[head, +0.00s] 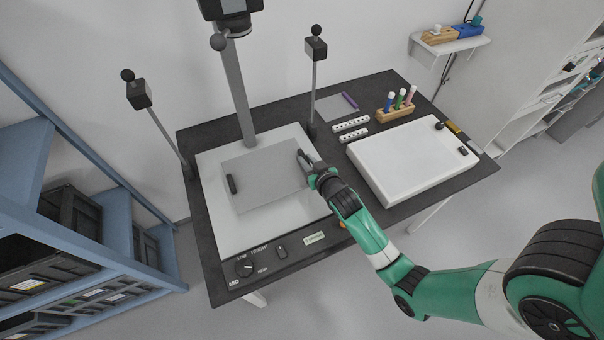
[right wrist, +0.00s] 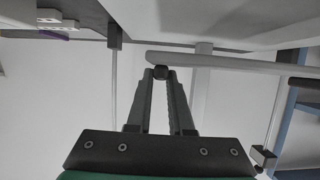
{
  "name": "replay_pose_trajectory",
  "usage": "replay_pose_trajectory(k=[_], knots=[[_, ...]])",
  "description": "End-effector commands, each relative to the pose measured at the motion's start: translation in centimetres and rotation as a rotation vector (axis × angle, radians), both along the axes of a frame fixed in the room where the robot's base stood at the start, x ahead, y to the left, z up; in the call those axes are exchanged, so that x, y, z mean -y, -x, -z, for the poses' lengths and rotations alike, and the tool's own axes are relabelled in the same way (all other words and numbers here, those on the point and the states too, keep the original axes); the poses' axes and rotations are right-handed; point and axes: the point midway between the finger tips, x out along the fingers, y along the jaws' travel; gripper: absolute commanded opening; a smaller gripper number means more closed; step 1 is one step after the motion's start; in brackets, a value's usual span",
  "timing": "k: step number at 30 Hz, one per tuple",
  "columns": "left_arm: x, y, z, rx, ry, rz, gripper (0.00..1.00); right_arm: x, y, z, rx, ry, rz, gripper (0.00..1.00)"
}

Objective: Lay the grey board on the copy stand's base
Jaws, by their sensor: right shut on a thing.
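The grey board (head: 265,178) is a thin flat sheet over the middle of the copy stand's white base (head: 221,236) in the head view. A dark grip (head: 231,184) shows near its left edge. My right gripper (head: 307,168) is at the board's right edge, shut on its other dark grip. In the right wrist view, that dark grip (right wrist: 160,72) sits between the fingertips, with a pale strip seen edge-on (right wrist: 230,65) beside it. I cannot tell whether the board touches the base. My left gripper is not in view.
The stand's column (head: 238,95) rises behind the board, with lamp posts (head: 314,85) (head: 160,120) on both sides. A white light box (head: 415,160) lies to the right. A wooden rack of coloured tubes (head: 395,112) stands behind it. A control panel (head: 265,262) is in front.

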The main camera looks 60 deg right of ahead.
Motion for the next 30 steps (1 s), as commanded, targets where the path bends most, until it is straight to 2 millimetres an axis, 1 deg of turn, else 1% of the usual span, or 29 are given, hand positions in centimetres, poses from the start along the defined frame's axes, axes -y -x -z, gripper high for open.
replay_pose_trajectory(k=[1, 8, 10, 13, 15, 22, 30], knots=[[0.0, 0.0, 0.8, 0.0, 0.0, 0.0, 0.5, 0.0, -0.5, 0.9, 0.002, 0.0, -0.001, 0.0], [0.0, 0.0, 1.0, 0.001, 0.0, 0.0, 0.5, 0.1, -1.1, 1.3, 0.002, 0.001, 0.0, 0.0], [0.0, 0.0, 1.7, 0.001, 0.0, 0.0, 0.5, 0.1, -1.6, 2.3, 0.001, -0.001, -0.001, 0.0], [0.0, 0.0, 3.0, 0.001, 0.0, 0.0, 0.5, 0.1, -1.4, 4.3, 0.0, 0.0, 0.0, 0.0], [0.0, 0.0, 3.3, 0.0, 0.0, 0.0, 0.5, 0.1, -1.4, 4.9, 0.001, -0.001, 0.0, 0.0], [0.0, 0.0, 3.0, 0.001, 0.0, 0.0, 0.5, 0.1, -1.4, 4.6, 0.001, 0.0, 0.0, 0.0], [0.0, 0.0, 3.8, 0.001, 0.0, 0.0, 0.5, 0.1, -1.4, 5.5, 0.002, 0.001, 0.0, 0.0]])
